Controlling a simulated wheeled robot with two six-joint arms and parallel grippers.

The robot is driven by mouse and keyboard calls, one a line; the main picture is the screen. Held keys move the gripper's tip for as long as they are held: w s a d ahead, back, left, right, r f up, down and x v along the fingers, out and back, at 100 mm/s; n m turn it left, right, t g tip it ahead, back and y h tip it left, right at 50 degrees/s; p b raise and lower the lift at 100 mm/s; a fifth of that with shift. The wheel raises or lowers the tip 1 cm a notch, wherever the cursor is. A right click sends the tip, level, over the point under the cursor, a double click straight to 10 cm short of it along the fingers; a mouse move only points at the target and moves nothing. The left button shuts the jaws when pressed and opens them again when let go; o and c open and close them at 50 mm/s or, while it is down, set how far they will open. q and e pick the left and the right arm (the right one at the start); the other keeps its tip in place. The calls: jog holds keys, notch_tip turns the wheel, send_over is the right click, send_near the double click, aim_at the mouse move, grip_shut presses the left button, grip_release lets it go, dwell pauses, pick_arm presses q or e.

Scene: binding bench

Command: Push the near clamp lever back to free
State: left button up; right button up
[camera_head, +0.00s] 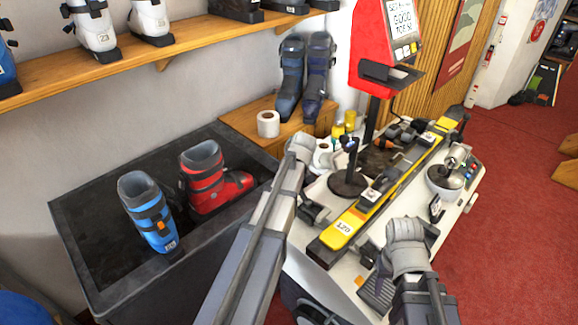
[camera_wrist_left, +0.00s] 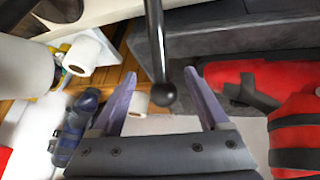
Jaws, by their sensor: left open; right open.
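A black lever with a round ball knob (camera_wrist_left: 164,95) shows in the left wrist view. It hangs between the two spread fingers of my left gripper (camera_wrist_left: 157,76), with a visible gap to each finger. In the head view my left arm hides much of the near end of the bench, and I cannot clearly make out this lever there. The yellow ski (camera_head: 343,227) lies along the bench, with dark clamp parts (camera_head: 314,211) beside its near end. My right gripper (camera_head: 425,232) is open and empty at the bench's right side, apart from the ski.
A red display stand (camera_head: 372,45) rises behind the bench. A dark stand with a round base (camera_head: 347,184) stands beside the ski. A dark bin (camera_head: 85,215) at left holds a blue boot (camera_head: 147,215) and a red boot (camera_head: 212,183). Red carpet is clear at right.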

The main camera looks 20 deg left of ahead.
pick_arm(q)
jog(key=shift+p+v, duration=0.5)
jog(key=shift+v, duration=0.65)
pick_arm(e)
jog(key=shift+r, duration=0.95)
pick_arm(q)
jog(key=shift+f, duration=0.1)
